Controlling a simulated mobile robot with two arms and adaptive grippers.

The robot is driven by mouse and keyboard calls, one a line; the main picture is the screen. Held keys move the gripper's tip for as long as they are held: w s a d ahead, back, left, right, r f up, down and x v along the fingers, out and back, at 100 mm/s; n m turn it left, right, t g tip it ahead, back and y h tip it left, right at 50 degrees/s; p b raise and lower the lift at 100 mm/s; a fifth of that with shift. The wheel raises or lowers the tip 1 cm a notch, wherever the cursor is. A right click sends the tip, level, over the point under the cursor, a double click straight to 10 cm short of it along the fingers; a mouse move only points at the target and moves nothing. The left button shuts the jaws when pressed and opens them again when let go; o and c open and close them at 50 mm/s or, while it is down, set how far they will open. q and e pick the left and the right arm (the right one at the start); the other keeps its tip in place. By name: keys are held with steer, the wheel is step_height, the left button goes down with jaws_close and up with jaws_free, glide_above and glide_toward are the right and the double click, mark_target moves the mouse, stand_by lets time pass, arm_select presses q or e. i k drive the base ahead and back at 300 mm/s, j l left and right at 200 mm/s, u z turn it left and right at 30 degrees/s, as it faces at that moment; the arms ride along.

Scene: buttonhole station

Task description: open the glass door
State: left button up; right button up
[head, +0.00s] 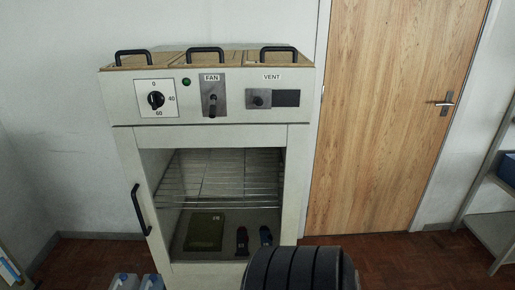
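The glass door (222,165) is on the front of a white cabinet (126,112), below the control panel. It looks shut, its pale frame lying flush with the cabinet front. Its black upright bar handle (140,210) is on the left side of the frame. Through the pane I see a wire rack (215,190), a green flat item (205,231) and two small dark items (242,240) on the floor inside. The door's lower right part is hidden behind a black ribbed shape in the foreground. Neither of my grippers is in view.
The panel has a dial (155,99), a fan switch (213,100) and a vent control (260,98). Lids with black handles (205,52) top the cabinet. Blue-and-white containers (125,282) stand at lower left. A wooden door (390,120) and shelf (492,230) are at right.

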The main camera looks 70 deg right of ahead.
mark_target(130, 139)
steer(key=l+z, duration=0.1)
steer(key=z, duration=1.8)
steer(key=k+l, duration=0.05)
